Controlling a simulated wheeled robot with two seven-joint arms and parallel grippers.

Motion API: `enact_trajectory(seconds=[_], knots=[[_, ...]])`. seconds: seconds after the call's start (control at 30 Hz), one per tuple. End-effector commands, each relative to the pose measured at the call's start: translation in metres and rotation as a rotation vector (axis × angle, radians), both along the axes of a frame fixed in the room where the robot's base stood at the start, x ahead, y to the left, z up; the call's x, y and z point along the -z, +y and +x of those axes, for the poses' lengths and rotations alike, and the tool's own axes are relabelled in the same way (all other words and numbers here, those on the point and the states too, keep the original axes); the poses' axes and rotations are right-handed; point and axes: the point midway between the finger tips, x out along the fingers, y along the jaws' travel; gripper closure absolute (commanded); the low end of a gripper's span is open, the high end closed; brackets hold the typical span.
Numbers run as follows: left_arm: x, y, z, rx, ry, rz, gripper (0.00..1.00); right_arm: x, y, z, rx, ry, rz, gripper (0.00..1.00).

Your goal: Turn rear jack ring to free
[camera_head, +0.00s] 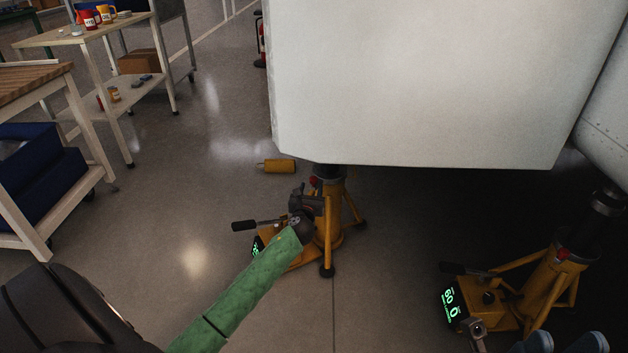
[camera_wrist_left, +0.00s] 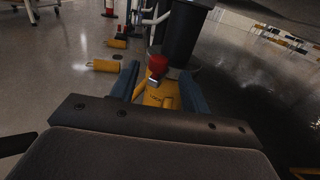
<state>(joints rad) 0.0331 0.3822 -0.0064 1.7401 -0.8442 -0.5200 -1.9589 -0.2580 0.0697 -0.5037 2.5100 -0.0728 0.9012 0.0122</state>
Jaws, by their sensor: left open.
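A yellow jack (camera_head: 330,240) stands on three legs under the white body, with a dark column on top. Its red knob (camera_wrist_left: 157,64) and dark column (camera_wrist_left: 184,35) show in the left wrist view. My left gripper (camera_head: 312,203) is close in front of this jack, and its two blue fingers (camera_wrist_left: 160,88) stand apart with the knob beyond and between them. Whether they touch the jack cannot be told. A second yellow jack (camera_head: 545,290) with a green-lit display stands at right. My right gripper (camera_head: 566,342) shows only blue fingertips at the bottom edge, apart.
The white body (camera_head: 420,80) hangs low over the jacks. A yellow cylinder (camera_head: 279,166) lies on the floor behind the left jack. A white cart (camera_head: 92,75) and a wooden-topped bench (camera_head: 35,80) with blue bins stand at left. Floor between is clear.

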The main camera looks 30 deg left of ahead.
Motion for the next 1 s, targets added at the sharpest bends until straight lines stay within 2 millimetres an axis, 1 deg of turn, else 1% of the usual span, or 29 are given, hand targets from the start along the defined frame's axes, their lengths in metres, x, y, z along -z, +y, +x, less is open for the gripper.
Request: enact_trajectory(seconds=[0.03, 0.2, 0.4, 0.6, 0.87, 0.9, 0.97, 1.0], knots=[[0.001, 0.003, 0.007, -0.001, -0.003, -0.001, 0.54, 0.005, 0.0, 0.0, 0.001, 0.001, -0.004, 0.64], [0.001, 0.013, 0.029, -0.002, -0.002, -0.001, 0.54, 0.013, 0.002, 0.001, 0.006, 0.005, -0.017, 0.64], [0.001, 0.022, 0.049, -0.001, -0.002, -0.002, 0.54, 0.02, 0.004, 0.001, 0.011, 0.01, -0.031, 0.64], [0.0, 0.026, 0.058, -0.001, -0.002, -0.004, 0.54, 0.022, 0.005, 0.002, 0.013, 0.014, -0.037, 0.64], [-0.001, 0.026, 0.059, -0.001, -0.002, -0.004, 0.54, 0.023, 0.005, 0.002, 0.013, 0.016, -0.037, 0.64], [-0.001, 0.026, 0.059, -0.001, -0.002, -0.004, 0.57, 0.023, 0.005, 0.002, 0.013, 0.016, -0.037, 0.64], [0.0, 0.026, 0.059, -0.001, -0.002, -0.004, 0.69, 0.023, 0.005, 0.002, 0.013, 0.016, -0.037, 0.64], [0.0, 0.026, 0.059, -0.001, -0.002, -0.004, 0.77, 0.023, 0.005, 0.002, 0.013, 0.015, -0.037, 0.64]])
